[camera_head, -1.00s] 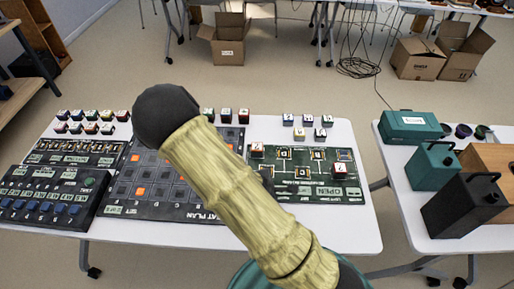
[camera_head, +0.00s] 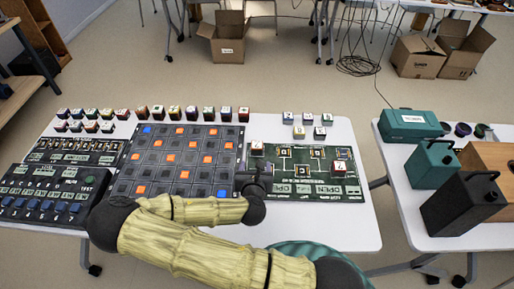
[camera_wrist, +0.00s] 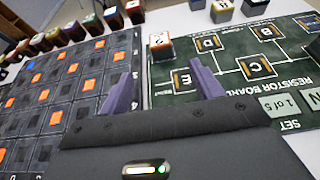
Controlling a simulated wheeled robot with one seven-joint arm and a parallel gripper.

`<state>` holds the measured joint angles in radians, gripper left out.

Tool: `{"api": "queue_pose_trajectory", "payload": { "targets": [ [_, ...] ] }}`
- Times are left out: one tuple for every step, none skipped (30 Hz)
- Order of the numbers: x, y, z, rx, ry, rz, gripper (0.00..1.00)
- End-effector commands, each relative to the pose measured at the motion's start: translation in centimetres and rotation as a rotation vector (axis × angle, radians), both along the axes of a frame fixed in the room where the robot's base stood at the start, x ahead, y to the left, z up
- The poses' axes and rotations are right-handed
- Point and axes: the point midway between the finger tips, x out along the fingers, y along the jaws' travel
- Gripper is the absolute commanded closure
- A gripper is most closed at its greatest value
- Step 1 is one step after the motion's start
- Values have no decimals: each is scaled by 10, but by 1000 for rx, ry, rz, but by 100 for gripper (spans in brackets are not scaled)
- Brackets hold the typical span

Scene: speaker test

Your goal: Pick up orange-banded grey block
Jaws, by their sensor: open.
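Several small letter-topped blocks are in view. A block with a yellow-orange band (camera_head: 298,132) stands behind the green resistor board; it also shows at the top of the wrist view (camera_wrist: 222,12). I cannot tell for sure whether it is the orange-banded grey block, as the bands are small and blurred.
The grid board (camera_head: 150,170) has orange and blue squares, with a row of blocks behind it. The green resistor board (camera_head: 300,190) lies right of it. Dark panels (camera_head: 60,185) fill the left. The table's right strip (camera_head: 365,225) is bare.

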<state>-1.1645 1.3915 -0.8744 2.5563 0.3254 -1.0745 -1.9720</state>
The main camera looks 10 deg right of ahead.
Motion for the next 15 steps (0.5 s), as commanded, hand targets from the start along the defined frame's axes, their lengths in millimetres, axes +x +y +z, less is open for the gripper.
{"api": "queue_pose_trajectory", "payload": {
  "targets": [
    [1, 0, -1, 1, 0, 0, 35],
    [1, 0, -2, 2, 1, -2, 35],
    [3, -1, -4, 3, 0, -2, 35],
    [4, -1, -5, 3, 0, -2, 35],
    [5, -1, -6, 3, 0, -2, 35],
    [8, -2, -8, 4, -1, -3, 35],
    [10, -2, -9, 4, -1, -3, 35],
    [11, -3, -11, 4, 0, -3, 35],
    [14, -3, -12, 5, 0, -3, 35],
    [16, -4, -12, 6, -1, -5, 35],
    [17, -5, -13, 6, -1, -5, 35],
    [20, -6, -14, 4, 0, -4, 35],
    [22, -6, -15, 5, -1, -4, 35],
    [23, -6, -15, 5, -1, -3, 35],
    [24, -5, -16, 6, 0, -2, 35]
  ]
}}
